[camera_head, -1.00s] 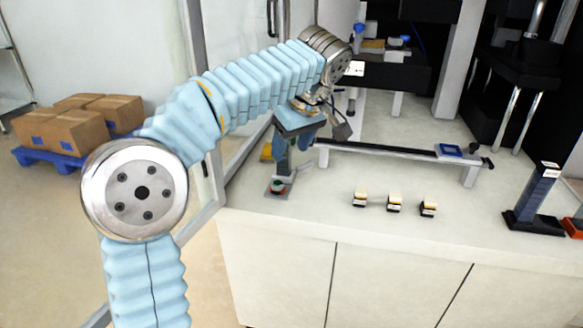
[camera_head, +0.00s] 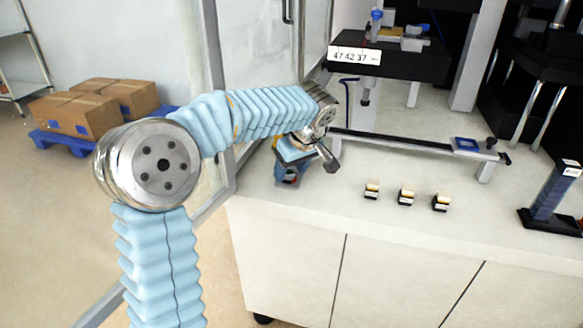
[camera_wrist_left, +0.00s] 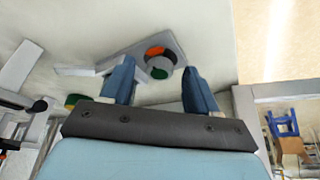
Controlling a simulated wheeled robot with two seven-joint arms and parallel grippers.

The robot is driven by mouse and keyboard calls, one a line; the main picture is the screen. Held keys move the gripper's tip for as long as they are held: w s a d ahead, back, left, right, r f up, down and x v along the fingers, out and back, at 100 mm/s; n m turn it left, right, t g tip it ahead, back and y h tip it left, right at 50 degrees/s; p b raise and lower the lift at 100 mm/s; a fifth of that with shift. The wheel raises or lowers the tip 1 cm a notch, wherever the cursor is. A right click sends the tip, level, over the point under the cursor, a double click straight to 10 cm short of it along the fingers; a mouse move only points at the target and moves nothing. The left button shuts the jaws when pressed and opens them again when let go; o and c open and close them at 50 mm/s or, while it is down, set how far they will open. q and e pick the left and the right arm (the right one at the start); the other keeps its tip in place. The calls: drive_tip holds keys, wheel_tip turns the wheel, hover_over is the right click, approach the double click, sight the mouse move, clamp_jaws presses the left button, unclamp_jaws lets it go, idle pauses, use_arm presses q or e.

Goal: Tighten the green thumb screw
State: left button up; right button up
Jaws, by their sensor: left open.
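In the left wrist view, a round knob (camera_wrist_left: 160,60) with orange, dark and green parts stands on a grey plate (camera_wrist_left: 130,52) on the pale bench. I take the green part to be the thumb screw. My left gripper (camera_wrist_left: 162,82) is open, its two blue fingers apart on either side of the knob in this view. I cannot tell whether they touch it. In the head view, my left gripper (camera_head: 287,174) points down near the bench's left end and hides most of the knob and plate.
Several small pale-and-black blocks (camera_head: 406,196) stand on the bench (camera_head: 330,210). A dark rail (camera_head: 400,143) runs behind them. A dark machine (camera_head: 390,62) with a numbered label stands at the back. A blue tower (camera_head: 553,190) is at right. A glass door frame (camera_head: 214,80) is close to my arm.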

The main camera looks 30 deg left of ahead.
use_arm(q)
drive_tip(key=shift+c, duration=0.4)
drive_tip(key=c, duration=1)
drive_tip(key=shift+o, duration=0.2)
